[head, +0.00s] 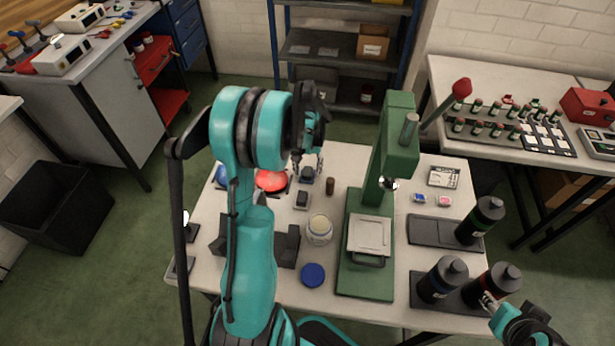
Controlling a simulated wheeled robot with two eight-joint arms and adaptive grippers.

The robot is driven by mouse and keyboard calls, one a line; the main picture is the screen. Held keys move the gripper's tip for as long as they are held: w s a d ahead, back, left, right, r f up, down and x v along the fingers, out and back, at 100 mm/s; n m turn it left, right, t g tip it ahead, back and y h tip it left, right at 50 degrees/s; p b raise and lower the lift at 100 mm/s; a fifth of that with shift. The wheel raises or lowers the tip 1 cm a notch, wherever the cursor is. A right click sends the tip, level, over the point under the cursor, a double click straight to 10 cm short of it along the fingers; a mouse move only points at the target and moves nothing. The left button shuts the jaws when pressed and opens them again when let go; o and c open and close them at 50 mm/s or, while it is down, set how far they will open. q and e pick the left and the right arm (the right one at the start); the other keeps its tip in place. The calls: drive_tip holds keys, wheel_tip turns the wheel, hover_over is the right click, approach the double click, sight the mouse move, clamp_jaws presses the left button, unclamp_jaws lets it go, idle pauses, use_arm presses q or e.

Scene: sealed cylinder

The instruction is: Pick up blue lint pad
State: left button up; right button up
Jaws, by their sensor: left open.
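My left gripper (308,168) is open and points down over the back left of the work table, above small dark items. Its jaws look empty. Several blue things are in view, and I cannot tell for sure which is the lint pad. A small blue pad-like piece (419,198) lies right of the green press, beside a pink one (444,200). A blue round piece (221,174) at the table's back left is partly hidden by my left arm. A blue disc (313,274) lies near the front. My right gripper (490,300) is at the lower right by the black bottles, its jaws unclear.
The tall green press (400,160) stands mid-table with its lever to the right. A glass jar (320,229), red disc (271,180) and dark blocks (287,246) stand to its left. Black bottles (482,219) stand on the right. My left arm covers much of the left side.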

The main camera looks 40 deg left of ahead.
sight(311, 170)
use_arm(q)
drive_tip(key=shift+r, duration=0.15)
drive_tip(key=shift+c, duration=0.6)
drive_tip(key=c, duration=1)
drive_tip(key=shift+r+p, duration=0.35)
drive_tip(key=shift+r, duration=0.25)
drive_tip(key=r, duration=0.1)
drive_tip(key=r+p, duration=0.1)
drive_tip(key=w+r+p, duration=0.1)
drive_tip(key=r, duration=0.1)
drive_tip(key=shift+d, duration=0.4)
drive_tip(key=w+d+r+p, duration=0.1)
drive_tip(key=w+r, duration=0.1)
drive_tip(key=w, duration=0.1)
drive_tip(key=w+d+r, duration=0.2)
drive_tip(key=w, duration=0.1)
drive_tip(key=w+d+r+p, duration=0.1)
drive_tip(key=w+d, duration=0.1)
drive_tip(key=w, duration=0.1)
drive_tip(key=shift+d+r+p, duration=0.25)
drive_tip(key=shift+r+p, duration=0.05)
drive_tip(key=shift+r, duration=0.1)
